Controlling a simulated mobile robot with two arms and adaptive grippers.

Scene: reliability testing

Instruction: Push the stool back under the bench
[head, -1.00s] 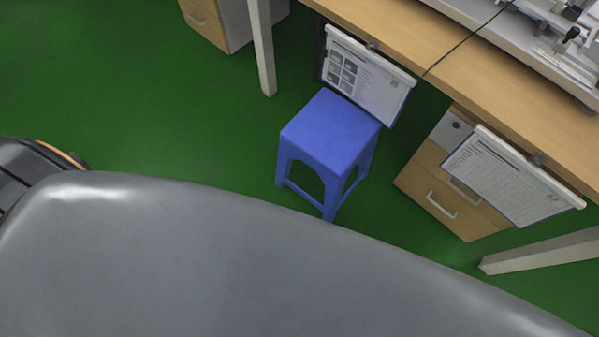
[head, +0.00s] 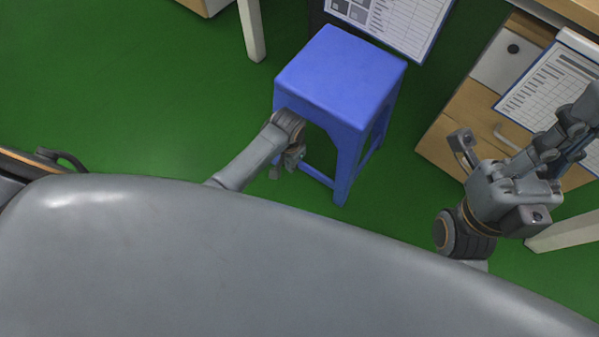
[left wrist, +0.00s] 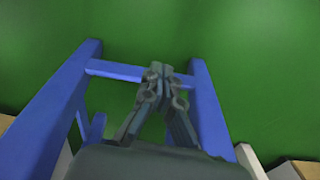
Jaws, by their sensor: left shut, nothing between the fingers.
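The blue stool (head: 340,75) stands upright on the green floor, its seat partly in front of a sheet hanging from the bench. The bench top (head: 578,8) shows only at the upper right corner. My left gripper (head: 287,165) is low at the stool's near left side, partly hidden by the seat and leg. In the left wrist view it is shut and empty (left wrist: 160,75), between two blue stool legs (left wrist: 207,110). Contact with the stool cannot be told. My right gripper (head: 575,125) is raised at the right, apart from the stool; its finger opening is unclear.
A wooden drawer cabinet (head: 470,115) stands right of the stool. Hanging sheets (head: 395,22) and (head: 555,85) are at the back and right. A pale bench leg (head: 251,30) stands at the back left, another (head: 560,232) at the right. Floor left of the stool is clear.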

